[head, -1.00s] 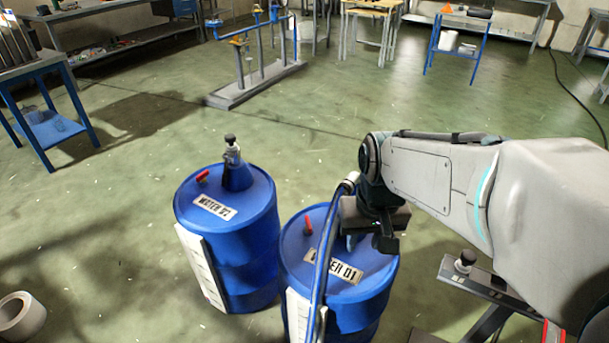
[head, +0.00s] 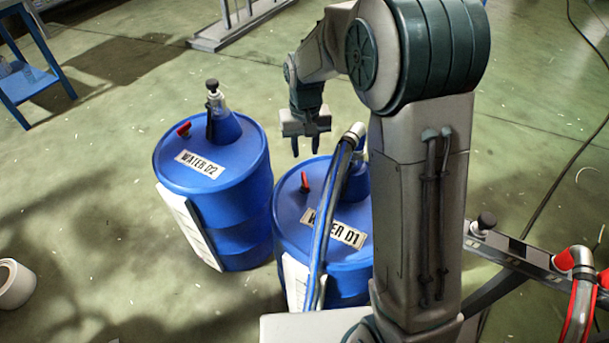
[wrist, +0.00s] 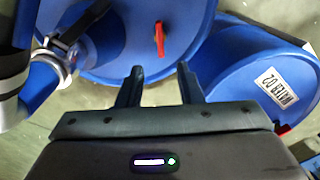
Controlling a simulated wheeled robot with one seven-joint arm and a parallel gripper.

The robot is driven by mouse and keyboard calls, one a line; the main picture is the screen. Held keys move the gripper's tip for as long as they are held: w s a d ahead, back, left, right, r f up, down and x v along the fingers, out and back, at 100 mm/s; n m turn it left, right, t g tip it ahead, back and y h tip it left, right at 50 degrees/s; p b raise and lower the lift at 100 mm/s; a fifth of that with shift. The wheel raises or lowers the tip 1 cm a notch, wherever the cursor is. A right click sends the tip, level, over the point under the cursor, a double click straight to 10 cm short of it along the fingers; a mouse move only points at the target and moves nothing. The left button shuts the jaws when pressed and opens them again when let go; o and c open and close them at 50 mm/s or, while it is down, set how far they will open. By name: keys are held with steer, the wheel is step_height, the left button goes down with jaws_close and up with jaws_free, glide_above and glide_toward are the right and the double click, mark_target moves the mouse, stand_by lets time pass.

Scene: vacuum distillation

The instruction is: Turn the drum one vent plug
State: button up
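The blue drum labelled WATER D1 (head: 345,284) stands upright in the middle of the head view, partly hidden by my arm. Its red vent plug (head: 305,182) stands up from the lid. In the wrist view the red plug (wrist: 159,38) lies ahead of my fingers, between their lines, on the drum's blue lid (wrist: 185,28). My gripper (head: 306,150) is open and empty, pointing down on the far side of the drum's lid. Its two fingers (wrist: 160,72) are apart and not touching the plug.
A hose (head: 325,215) rises over drum one to a fitting on its lid. The drum labelled WATER D2 (head: 235,232), with its own red plug (head: 184,129), stands to the left. A rail with knobs (head: 515,248) is at right. Floor is open behind the drums.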

mark_target(305, 179)
step_height(305, 179, down, 12)
steer(key=shift+r+b, duration=0.25)
steer(key=shift+b, duration=0.8)
jaws_close()
